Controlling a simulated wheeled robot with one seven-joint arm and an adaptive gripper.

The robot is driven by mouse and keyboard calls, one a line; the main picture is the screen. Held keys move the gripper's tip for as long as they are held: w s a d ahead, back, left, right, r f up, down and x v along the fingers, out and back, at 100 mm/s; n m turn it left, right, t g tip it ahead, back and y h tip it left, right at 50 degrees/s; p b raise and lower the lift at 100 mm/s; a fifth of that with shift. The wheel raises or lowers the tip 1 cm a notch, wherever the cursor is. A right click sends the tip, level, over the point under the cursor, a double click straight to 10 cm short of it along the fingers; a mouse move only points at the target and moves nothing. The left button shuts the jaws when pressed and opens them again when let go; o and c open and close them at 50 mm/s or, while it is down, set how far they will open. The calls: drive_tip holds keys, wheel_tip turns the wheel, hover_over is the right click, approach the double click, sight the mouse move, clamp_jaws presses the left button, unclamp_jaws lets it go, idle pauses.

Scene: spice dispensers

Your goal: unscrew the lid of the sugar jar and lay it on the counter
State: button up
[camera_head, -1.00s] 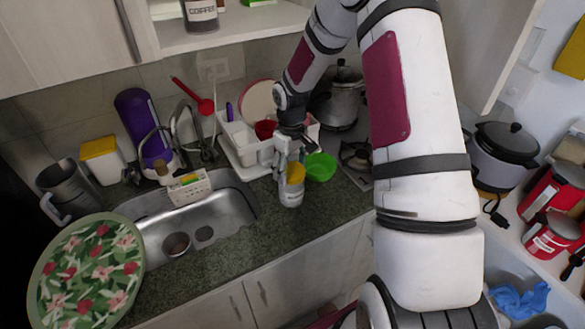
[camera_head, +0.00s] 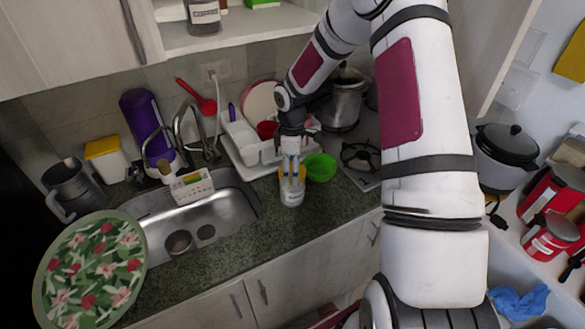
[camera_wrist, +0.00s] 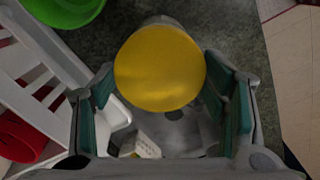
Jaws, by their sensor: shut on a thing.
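The sugar jar (camera_head: 291,196) is a clear jar with pale contents, standing upright on the counter (camera_head: 262,224) near its front edge. Its yellow lid (camera_head: 299,173) is on its top. My gripper (camera_head: 291,178) points down at the jar from above, its fingers on either side of the lid and shut on it. In the wrist view the round yellow lid (camera_wrist: 160,65) sits between my two green-padded fingers and hides most of the jar. The jar's label is too small to read.
A green bowl (camera_head: 320,167) stands close to the jar's right. The white dish rack (camera_head: 245,150) is behind, with a red cup (camera_head: 266,130). The sink (camera_head: 222,208) lies to the left. Bare counter lies between sink and jar; a stove burner (camera_head: 360,155) is at right.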

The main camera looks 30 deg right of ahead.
drive_tip(key=shift+r, duration=1.1)
idle(0.4)
drive_tip(key=shift+r+p, duration=0.4)
drive_tip(key=shift+r, duration=1.55)
